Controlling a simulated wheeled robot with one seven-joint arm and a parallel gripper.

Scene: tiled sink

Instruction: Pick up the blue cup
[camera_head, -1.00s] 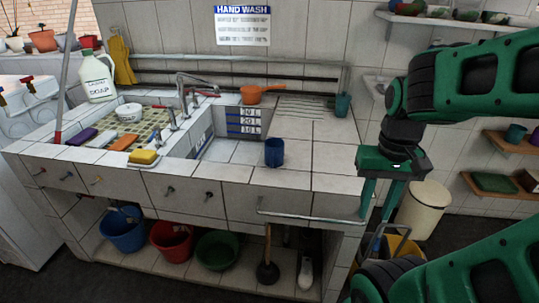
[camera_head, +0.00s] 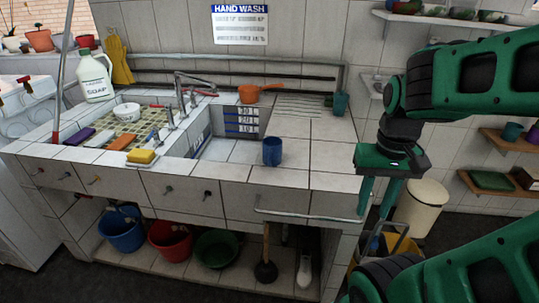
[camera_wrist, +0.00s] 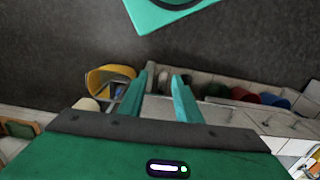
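The blue cup (camera_head: 272,151) stands upright on the tiled counter, right of the sink basin and near the counter's front edge. My gripper (camera_head: 374,212) points down to the right of the cup, just off the counter's right front corner, and is apart from the cup. In the wrist view my gripper (camera_wrist: 160,82) shows two teal fingers spread apart with nothing between them. The cup is not clearly visible in the wrist view.
A metal rail (camera_head: 308,215) runs along the counter front. A yellow sponge (camera_head: 141,156), an orange pan (camera_head: 260,91) and a teal cup (camera_head: 341,103) are on the counter. A cream bin (camera_head: 421,206) stands right. Counter around the blue cup is clear.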

